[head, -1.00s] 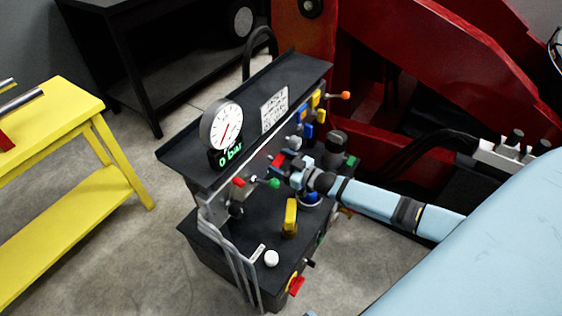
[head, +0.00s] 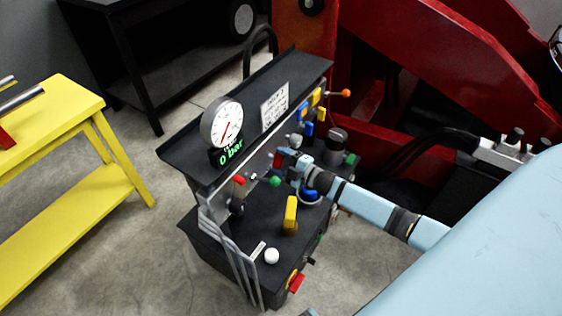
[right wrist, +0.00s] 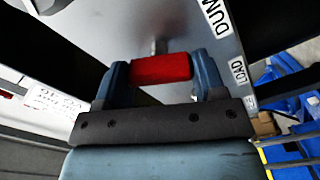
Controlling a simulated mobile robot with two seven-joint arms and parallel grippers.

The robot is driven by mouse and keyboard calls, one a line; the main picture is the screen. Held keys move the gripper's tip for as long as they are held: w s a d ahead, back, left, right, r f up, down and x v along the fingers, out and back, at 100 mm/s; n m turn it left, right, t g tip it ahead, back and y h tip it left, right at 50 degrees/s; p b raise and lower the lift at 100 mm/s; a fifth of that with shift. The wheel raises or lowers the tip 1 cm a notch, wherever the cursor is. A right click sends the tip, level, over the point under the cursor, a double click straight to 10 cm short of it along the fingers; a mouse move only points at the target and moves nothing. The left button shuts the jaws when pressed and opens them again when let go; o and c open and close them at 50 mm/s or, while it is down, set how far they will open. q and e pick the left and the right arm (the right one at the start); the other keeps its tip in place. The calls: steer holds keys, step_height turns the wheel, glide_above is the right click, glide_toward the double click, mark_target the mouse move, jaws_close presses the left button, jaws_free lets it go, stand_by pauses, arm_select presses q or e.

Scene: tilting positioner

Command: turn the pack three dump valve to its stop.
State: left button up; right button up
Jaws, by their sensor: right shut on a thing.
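The valve's red handle (right wrist: 161,69) lies between the two blue fingers of my right gripper (right wrist: 160,78) in the right wrist view, its ends at the fingers. My right gripper is shut on it. A short metal stem joins the handle to a grey panel with "LOAD" and partly cut "DUM" labels. In the head view my right gripper (head: 287,163) is at the front of the black hydraulic stand, under its top shelf, and largely hides the handle. Which pack number the valve carries cannot be read. My left gripper is out of view.
A dial gauge (head: 222,124) with a "0 bar" display tops the stand (head: 185,155). A red-tipped lever (head: 239,181), a green knob (head: 275,181) and a yellow handle (head: 290,213) are close to my gripper. A yellow bench (head: 75,100) stands left; red machinery (head: 430,50) stands behind.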

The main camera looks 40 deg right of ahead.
steer(key=n+b, duration=0.1)
steer(key=n, duration=0.4)
steer(key=shift+f+b, duration=0.15)
steer(key=shift+b, duration=0.15)
steer(key=shift+n, duration=0.3)
steer(key=o, duration=0.9)
steer(key=v, duration=1.4)
